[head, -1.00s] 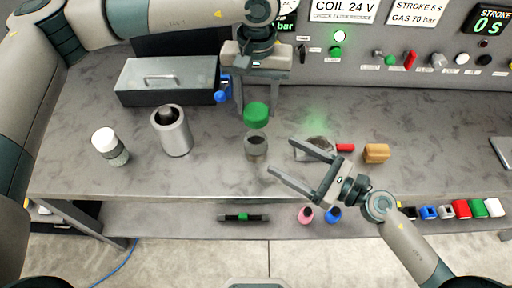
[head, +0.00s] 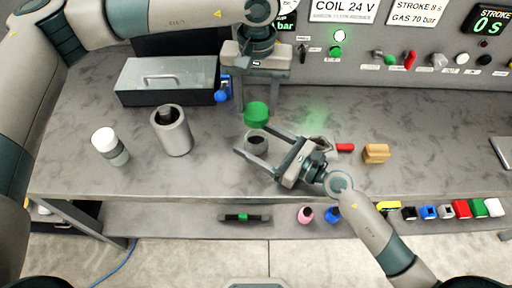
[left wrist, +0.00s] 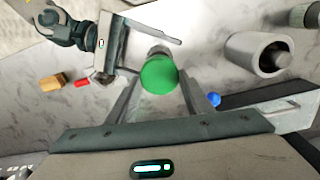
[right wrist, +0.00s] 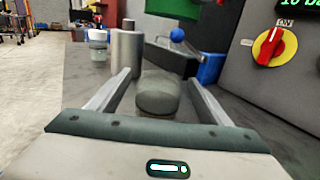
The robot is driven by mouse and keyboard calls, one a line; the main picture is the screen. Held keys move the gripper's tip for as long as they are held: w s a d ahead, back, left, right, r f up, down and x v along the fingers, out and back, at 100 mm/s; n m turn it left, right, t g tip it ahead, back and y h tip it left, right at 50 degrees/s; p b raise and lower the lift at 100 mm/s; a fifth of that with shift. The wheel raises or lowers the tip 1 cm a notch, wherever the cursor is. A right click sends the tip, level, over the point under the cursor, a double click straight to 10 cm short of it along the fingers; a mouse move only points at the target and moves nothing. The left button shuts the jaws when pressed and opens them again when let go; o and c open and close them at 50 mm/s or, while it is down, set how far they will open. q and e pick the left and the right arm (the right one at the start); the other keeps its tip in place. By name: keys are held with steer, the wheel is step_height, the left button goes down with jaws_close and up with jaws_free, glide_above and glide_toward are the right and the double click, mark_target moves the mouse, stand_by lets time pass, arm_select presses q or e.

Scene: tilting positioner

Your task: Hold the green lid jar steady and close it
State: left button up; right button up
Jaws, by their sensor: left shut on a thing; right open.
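The green lid (head: 256,112) is held between the fingers of my left gripper (head: 259,104), above the jar. It also shows in the left wrist view (left wrist: 159,76). The grey jar (head: 257,146) stands upright on the bench, its dark open top under the lid. In the right wrist view a gap shows between the jar (right wrist: 158,94) and the lid (right wrist: 173,8). My right gripper (head: 256,140) is open, low over the bench, with one finger on each side of the jar. I cannot tell whether either finger touches it.
A metal cylinder (head: 174,138) and a white-capped jar (head: 110,145) stand to the left. A grey box (head: 166,84) is behind them. A red piece (head: 345,147) and a tan block (head: 376,153) lie to the right. The control panel (head: 400,50) bounds the back.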

steer(key=shift+c, duration=0.3)
steer(key=c, duration=1.5)
arm_select(q)
glide_above(256, 135)
steer(key=shift+f, duration=2.5)
arm_select(e)
steer(key=shift+c, duration=0.2)
arm_select(q)
steer(key=shift+f, duration=0.1)
steer(key=shift+f, duration=0.8)
steer(key=shift+f, duration=0.55)
arm_select(e)
jaws_close()
arm_select(q)
steer(key=shift+m, duration=0.3)
